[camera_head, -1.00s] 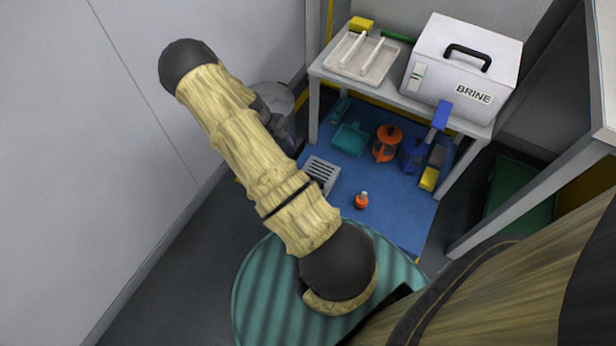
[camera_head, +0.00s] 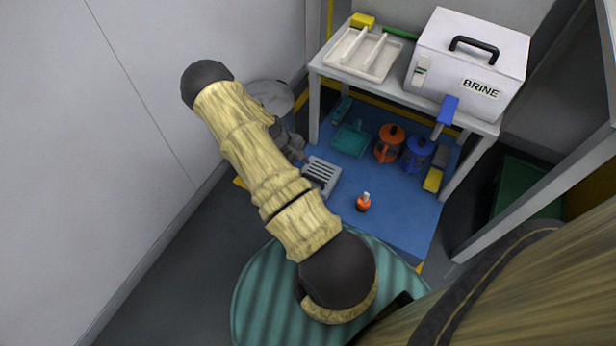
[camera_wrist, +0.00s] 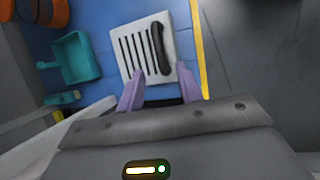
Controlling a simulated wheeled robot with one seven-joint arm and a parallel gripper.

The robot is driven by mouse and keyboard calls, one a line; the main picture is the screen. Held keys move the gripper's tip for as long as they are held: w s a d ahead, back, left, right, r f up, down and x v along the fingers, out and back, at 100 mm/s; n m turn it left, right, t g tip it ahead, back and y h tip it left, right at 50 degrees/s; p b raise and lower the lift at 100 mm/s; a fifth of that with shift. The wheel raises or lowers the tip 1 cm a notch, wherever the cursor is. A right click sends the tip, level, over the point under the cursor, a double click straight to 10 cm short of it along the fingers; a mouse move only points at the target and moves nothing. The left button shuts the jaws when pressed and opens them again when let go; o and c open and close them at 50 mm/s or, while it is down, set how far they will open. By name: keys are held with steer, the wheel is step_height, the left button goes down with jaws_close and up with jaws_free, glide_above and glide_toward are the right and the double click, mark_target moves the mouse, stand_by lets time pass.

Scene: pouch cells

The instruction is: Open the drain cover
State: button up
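The drain cover (camera_head: 322,171) is a light grey slotted plate on the blue floor mat in the head view, partly behind my arm. In the wrist view the drain cover (camera_wrist: 128,45) shows dark slots and a curved black handle (camera_wrist: 160,48) along its right side. My gripper (camera_wrist: 161,82) is open and empty, its two purple fingers pointing at the cover's near edge. The handle lies beyond the fingertips, roughly between their lines. I cannot tell how far above the cover the fingertips are. In the head view my gripper (camera_head: 292,146) is small, just left of the cover.
A teal dustpan (camera_head: 351,138), orange jug (camera_head: 389,145), blue jug (camera_head: 417,153), yellow item (camera_head: 432,180) and small orange bottle (camera_head: 363,203) stand on the blue mat (camera_head: 400,215). A white table (camera_head: 335,75) with a BRINE box (camera_head: 470,60) stands behind. A wall is at left.

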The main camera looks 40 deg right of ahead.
mark_target(310, 177)
steer(key=b+x, duration=0.2)
steer(key=x, duration=0.4)
jaws_close()
